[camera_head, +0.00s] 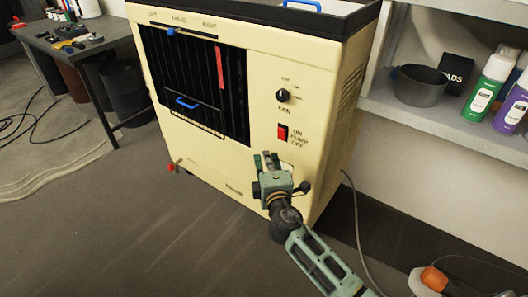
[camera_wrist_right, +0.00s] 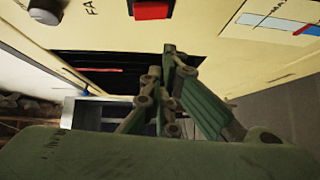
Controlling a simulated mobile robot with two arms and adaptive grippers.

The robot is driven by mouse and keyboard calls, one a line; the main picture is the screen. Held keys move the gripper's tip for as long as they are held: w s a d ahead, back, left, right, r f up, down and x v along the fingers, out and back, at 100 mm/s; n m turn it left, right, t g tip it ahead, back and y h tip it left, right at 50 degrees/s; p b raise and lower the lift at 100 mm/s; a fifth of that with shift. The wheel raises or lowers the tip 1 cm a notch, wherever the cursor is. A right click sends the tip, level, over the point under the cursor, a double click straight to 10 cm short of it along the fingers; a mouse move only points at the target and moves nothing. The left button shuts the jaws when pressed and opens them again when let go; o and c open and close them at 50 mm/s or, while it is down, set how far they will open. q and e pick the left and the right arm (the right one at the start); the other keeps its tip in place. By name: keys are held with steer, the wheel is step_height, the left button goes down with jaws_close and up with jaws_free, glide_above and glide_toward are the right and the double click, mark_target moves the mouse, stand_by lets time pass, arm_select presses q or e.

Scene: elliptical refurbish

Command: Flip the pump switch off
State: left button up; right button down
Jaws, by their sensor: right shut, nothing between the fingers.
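The pump switch (camera_head: 283,132) is a red rocker on the front of the cream cooler cabinet (camera_head: 215,155), beside the words ON, PUMP, OFF. It also shows in the right wrist view (camera_wrist_right: 151,9) at the top edge, partly cut off. My right gripper (camera_head: 267,158) is shut and empty, just below and slightly left of the switch in the head view. In the right wrist view its closed fingertips (camera_wrist_right: 169,50) sit close to the switch with a visible gap. I cannot tell the switch's position for certain. My left gripper is not in view.
The black fan knob (camera_head: 282,96) is above the switch. A dark grille (camera_head: 190,80) with a blue handle is left of it. A shelf (camera_head: 430,115) with a pot and bottles stands right. A cable (camera_head: 355,220) runs along the floor at right. Floor in front is mostly clear.

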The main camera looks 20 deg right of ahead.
steer(key=s, duration=0.6)
steer(key=shift+s+a+f, duration=0.25)
steer(key=shift+a+f, duration=0.05)
steer(key=shift+a, duration=0.1)
